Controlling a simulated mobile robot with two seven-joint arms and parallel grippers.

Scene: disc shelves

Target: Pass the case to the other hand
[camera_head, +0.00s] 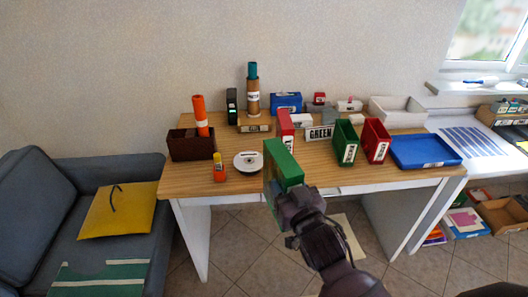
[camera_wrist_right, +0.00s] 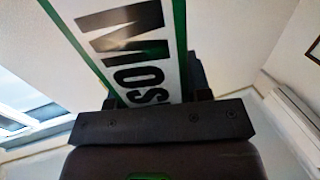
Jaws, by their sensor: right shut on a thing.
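A green case (camera_head: 284,163) is held up in front of the table by my right gripper (camera_head: 290,192). In the right wrist view the case (camera_wrist_right: 125,40) shows a white label with large dark letters, partly cut off, and green edges. It stands up out of the gripper (camera_wrist_right: 160,110), whose dark jaws close on its lower end. The case looks tilted in that view. The left gripper does not show in either view. The lower part of the case is hidden by the gripper.
The wooden table (camera_head: 215,185) carries a white disc (camera_head: 248,162), a small orange bottle (camera_head: 219,168), a dark box (camera_head: 190,145), green (camera_head: 345,142) and red (camera_head: 376,140) holders and a blue tray (camera_head: 424,150). A grey sofa (camera_head: 40,190) stands at left. Tiled floor shows below.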

